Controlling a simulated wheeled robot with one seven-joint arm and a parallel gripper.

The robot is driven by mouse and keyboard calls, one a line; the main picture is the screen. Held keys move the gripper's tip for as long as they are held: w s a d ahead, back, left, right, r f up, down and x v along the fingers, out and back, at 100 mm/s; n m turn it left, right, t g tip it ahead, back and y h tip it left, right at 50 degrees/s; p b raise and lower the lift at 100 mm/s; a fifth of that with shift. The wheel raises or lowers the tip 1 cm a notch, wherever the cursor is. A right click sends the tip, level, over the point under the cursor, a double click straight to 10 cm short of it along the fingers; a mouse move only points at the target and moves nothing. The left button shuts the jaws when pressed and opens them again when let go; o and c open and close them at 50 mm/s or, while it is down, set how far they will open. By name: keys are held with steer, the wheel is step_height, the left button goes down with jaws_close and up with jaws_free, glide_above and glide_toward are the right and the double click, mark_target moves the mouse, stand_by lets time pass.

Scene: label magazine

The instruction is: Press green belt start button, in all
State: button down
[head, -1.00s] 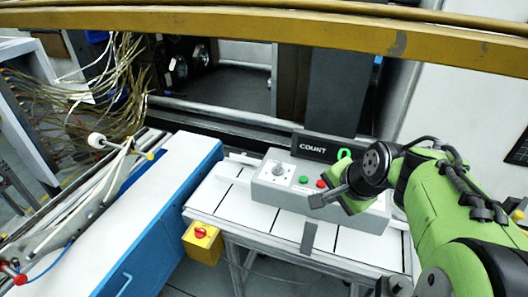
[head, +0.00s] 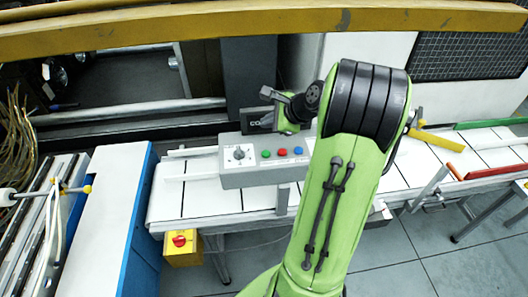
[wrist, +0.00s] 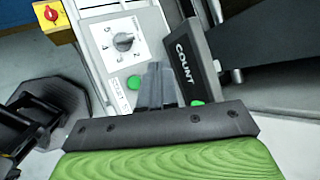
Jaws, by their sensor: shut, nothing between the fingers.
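The green button (head: 266,154) sits on the grey control box (head: 245,178), between the dial (head: 238,153) and a red button (head: 283,151). It also shows in the wrist view (wrist: 134,82), just left of my fingers and apart from them in the picture. My gripper (head: 266,94) is shut and empty, and in the head view it appears above and behind the button row, in front of the COUNT display. In the wrist view my closed fingertips (wrist: 155,66) point toward the box top between the green button and the COUNT display (wrist: 186,62). They partly hide the box top.
A blue button (head: 298,150) is right of the red one. A yellow box with a red switch (head: 180,241) hangs at the belt's front left. A yellow beam (head: 160,26) crosses above.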

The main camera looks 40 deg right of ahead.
steer(key=b, duration=0.7)
glide_above(268, 155)
step_height(268, 155, down, 8)
steer(key=shift+f, duration=0.4)
stand_by(1.1)
steer(key=shift+f+b, duration=0.3)
steer(key=shift+f, duration=0.1)
